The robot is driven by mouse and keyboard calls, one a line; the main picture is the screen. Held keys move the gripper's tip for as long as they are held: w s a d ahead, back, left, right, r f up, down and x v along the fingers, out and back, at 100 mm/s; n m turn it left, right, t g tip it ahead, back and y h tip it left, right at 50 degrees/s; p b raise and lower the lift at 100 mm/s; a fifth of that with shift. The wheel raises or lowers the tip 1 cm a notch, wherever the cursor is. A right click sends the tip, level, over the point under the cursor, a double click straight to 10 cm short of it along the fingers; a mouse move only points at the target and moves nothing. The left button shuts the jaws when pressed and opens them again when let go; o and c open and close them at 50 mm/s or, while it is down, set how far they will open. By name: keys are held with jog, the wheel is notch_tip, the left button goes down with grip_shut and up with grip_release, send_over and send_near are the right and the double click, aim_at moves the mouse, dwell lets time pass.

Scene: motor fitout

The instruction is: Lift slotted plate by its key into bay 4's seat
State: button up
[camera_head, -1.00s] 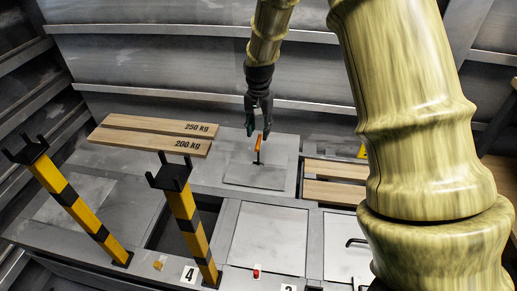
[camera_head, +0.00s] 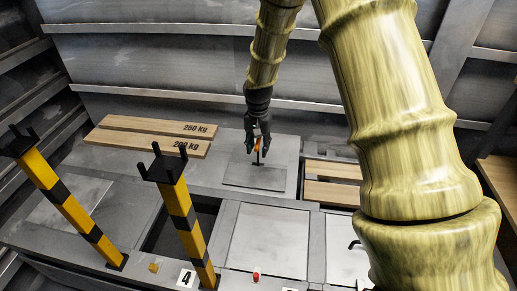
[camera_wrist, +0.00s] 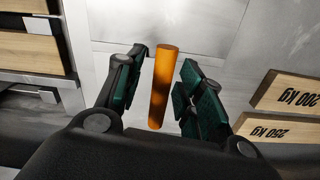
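The slotted plate (camera_head: 240,177) is a grey square lying flat on the back deck in the head view. Its key stands upright from it, with an orange handle (camera_head: 257,146) and a dark stem. The handle also shows in the wrist view (camera_wrist: 160,85). My gripper (camera_head: 257,142) points down over the key, its fingers on either side of the handle. In the wrist view my gripper (camera_wrist: 163,95) is open, with a gap visible on both sides of the handle. Bay 4 is a dark open recess (camera_head: 204,212) behind the label 4 (camera_head: 186,278), partly hidden by a striped post.
Two yellow-black forked posts (camera_head: 183,218) (camera_head: 70,207) rise in front. Wooden boards marked 250 kg (camera_head: 165,125) and 200 kg (camera_head: 150,140) lie left of the plate. More boards (camera_head: 332,193) lie to its right. A covered bay (camera_head: 268,240) adjoins bay 4, with a red button (camera_head: 256,275) before it.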

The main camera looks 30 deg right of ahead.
aim_at(258, 141)
grip_shut()
jog(key=shift+r+p, duration=0.95)
jog(key=shift+r, duration=1)
jog(key=s+d+p, duration=0.1)
jog(key=s+d, duration=0.2)
jog(key=s, duration=0.4)
jog(key=s+d+r+p, duration=0.1)
jog(key=s+d+p, duration=0.1)
jog(key=s+d, duration=0.2)
jog(key=s, duration=0.3)
jog(key=shift+d+p, duration=0.3)
jog(key=shift+s+r, duration=0.1)
jog(key=shift+p, duration=0.5)
jog(key=shift+w+a+r+p, duration=0.3)
jog(key=shift+w+r+p, duration=0.2)
jog(key=shift+p, duration=0.35)
jog(key=shift+r+p, duration=0.9)
jog(key=shift+p, duration=0.3)
dwell(1.3)
